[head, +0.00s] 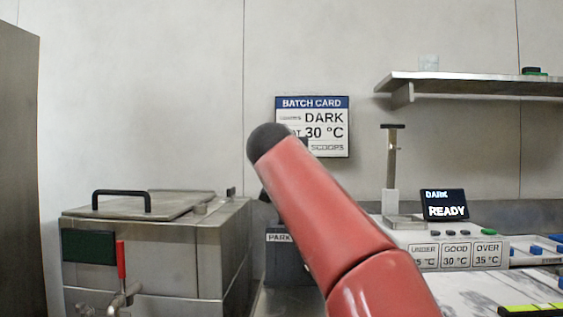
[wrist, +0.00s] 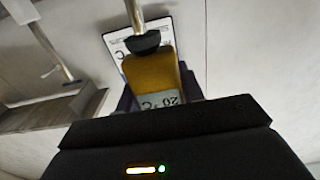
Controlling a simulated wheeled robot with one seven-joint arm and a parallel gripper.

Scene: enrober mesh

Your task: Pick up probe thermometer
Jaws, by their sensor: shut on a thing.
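The probe thermometer (wrist: 150,72) has a yellow body, a black collar and a metal stem, and its small display reads 20 °C. In the wrist view it is between the dark fingers of my gripper (wrist: 157,90), which is shut on its body. The stem points to the top of the wrist picture and is cut off by the frame edge. In the head view my red arm hides the thermometer and most of the gripper; only a dark bit shows beside the arm.
A batch card (head: 312,105) reading DARK, 30 °C hangs behind my arm. A steel lidded tank (head: 150,240) stands left, and a block marked PARK (head: 279,238) is beside it. A READY screen (head: 445,205), a stand (head: 391,165) and a wall shelf (head: 470,82) are right.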

